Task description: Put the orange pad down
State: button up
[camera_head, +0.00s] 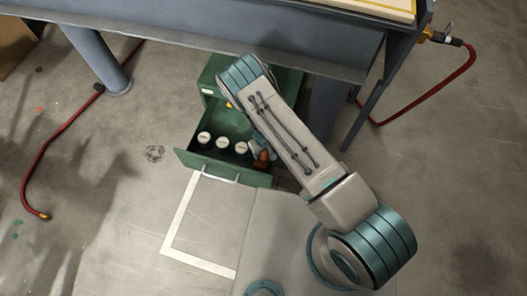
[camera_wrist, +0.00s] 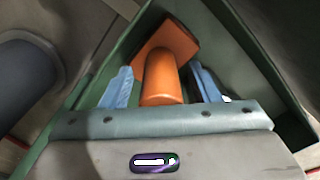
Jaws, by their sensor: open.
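The orange pad (camera_wrist: 176,42) is a flat square piece with a rounded orange grip standing out from it towards the wrist camera. It is within the green walls of the open drawer (camera_wrist: 262,62). My gripper (camera_wrist: 161,70) is open, with one blue finger on each side of the orange grip and a visible gap on both sides. In the head view, a small part of the orange pad (camera_head: 262,157) shows at the right end of the drawer (camera_head: 225,170). My arm hides the rest of it and most of the gripper. I cannot see clearly whether the pad touches the drawer floor.
Several dark cans with white tops, one of them here (camera_head: 222,143), stand in the drawer left of the pad. The green cabinet (camera_head: 209,88) is under a grey workbench (camera_head: 250,40). Red hoses (camera_head: 425,98) lie at both sides. A white floor marking (camera_head: 183,222) is in front.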

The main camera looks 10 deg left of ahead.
notch_tip(320, 180, up, 12)
jog(key=p, duration=0.4)
jog(key=shift+f, duration=0.2)
jog(key=shift+s, duration=0.1)
